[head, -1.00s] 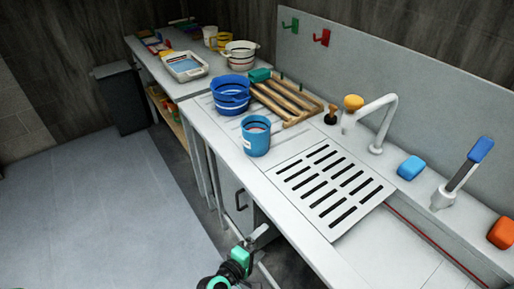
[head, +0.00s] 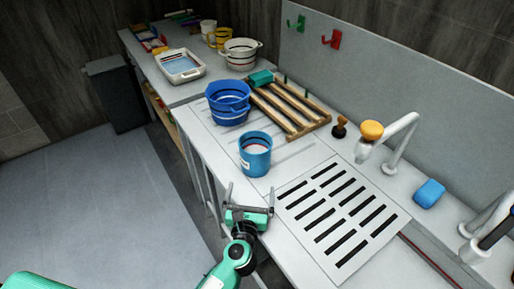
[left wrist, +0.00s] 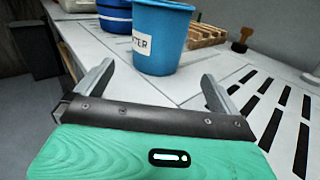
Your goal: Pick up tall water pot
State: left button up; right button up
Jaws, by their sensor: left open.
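The tall water pot (head: 255,156) is a blue pot with a white label, standing upright on the counter left of the slotted drain plate. In the left wrist view the pot (left wrist: 160,40) stands just beyond my fingers, its label partly reading "TER". My left gripper (head: 250,192) is open and empty at the counter's front edge, on the near side of the pot and apart from it. In the left wrist view its two fingers (left wrist: 155,82) are spread wide. My right gripper is not in view.
Blue bowls (head: 228,102) stand behind the pot, beside a wooden rack (head: 289,108). The slotted drain plate (head: 341,212) lies to the right, with a tap (head: 402,140) and blue sponge (head: 429,193) behind it.

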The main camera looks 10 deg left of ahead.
aim_at(254, 168)
pick_arm(q)
jog(key=w, duration=0.1)
jog(key=w+p, duration=0.1)
jog(key=w, duration=0.2)
jog(key=shift+w+a+r, duration=0.25)
jog(key=shift+a+r, duration=0.05)
jog(key=w, duration=0.2)
jog(key=shift+w+a+f+p, duration=0.15)
jog(key=shift+w+f+p, duration=0.05)
jog(key=shift+w+p, duration=0.2)
jog(key=shift+w, duration=0.45)
jog(key=shift+w+r, duration=0.1)
jog(key=shift+w, duration=0.1)
jog(key=shift+w+r+p, duration=0.15)
jog(key=shift+w+p, duration=0.15)
jog(key=shift+w, duration=0.05)
jog(key=w, duration=0.2)
jog(key=w+p, duration=0.1)
jog(key=w, duration=0.1)
jog(key=shift+a, duration=0.25)
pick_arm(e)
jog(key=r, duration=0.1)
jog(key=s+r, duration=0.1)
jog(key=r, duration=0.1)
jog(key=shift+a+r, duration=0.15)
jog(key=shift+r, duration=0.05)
